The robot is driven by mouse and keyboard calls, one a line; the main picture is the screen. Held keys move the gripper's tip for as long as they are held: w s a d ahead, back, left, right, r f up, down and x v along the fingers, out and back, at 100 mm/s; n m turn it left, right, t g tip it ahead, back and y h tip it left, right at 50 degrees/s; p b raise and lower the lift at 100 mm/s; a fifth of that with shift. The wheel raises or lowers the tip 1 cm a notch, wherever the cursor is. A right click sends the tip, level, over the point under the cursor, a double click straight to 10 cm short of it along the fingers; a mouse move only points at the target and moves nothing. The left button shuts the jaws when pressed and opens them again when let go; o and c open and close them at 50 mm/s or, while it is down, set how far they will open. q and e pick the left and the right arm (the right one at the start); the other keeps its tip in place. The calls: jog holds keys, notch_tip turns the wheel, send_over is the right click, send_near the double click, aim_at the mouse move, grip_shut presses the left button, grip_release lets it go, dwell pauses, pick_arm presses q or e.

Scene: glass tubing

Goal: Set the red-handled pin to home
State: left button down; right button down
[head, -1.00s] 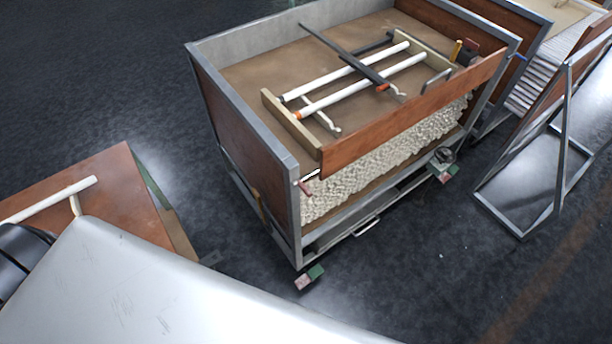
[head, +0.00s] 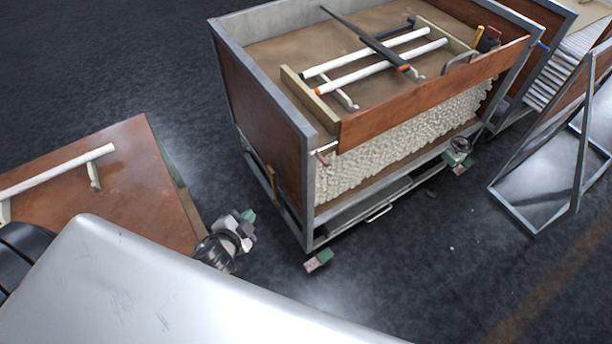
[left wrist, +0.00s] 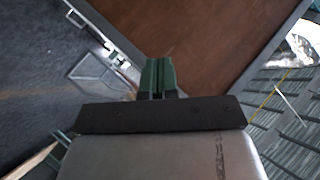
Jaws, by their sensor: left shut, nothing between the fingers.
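My right gripper is not in view.
The cart's top holds white tubes (head: 380,68) and a dark bar (head: 365,42). A brown table (head: 130,180) with a white rail stands at left. A metal A-frame (head: 560,160) stands at right.

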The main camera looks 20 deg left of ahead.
pick_arm(q)
jog(key=d+r+m+h, duration=0.2)
jog(key=r+m+h, duration=0.3)
jog(key=r+m, duration=0.2)
jog(key=d+r+m+h+b, duration=0.1)
jog(key=d+r+m+h, duration=0.2)
jog(key=r+m+h, duration=0.2)
notch_tip(320, 180, up, 2)
jog(key=m, duration=0.4)
jog(key=shift+w, duration=0.15)
jog(key=shift+r, duration=0.1)
jog(key=r+p+x, duration=0.1)
jog(key=r+x, duration=0.1)
jog(key=x, duration=1.1)
jog(key=shift+w+d+f, duration=0.25)
jog(key=shift+w+d, duration=0.15)
jog(key=shift+d, duration=0.05)
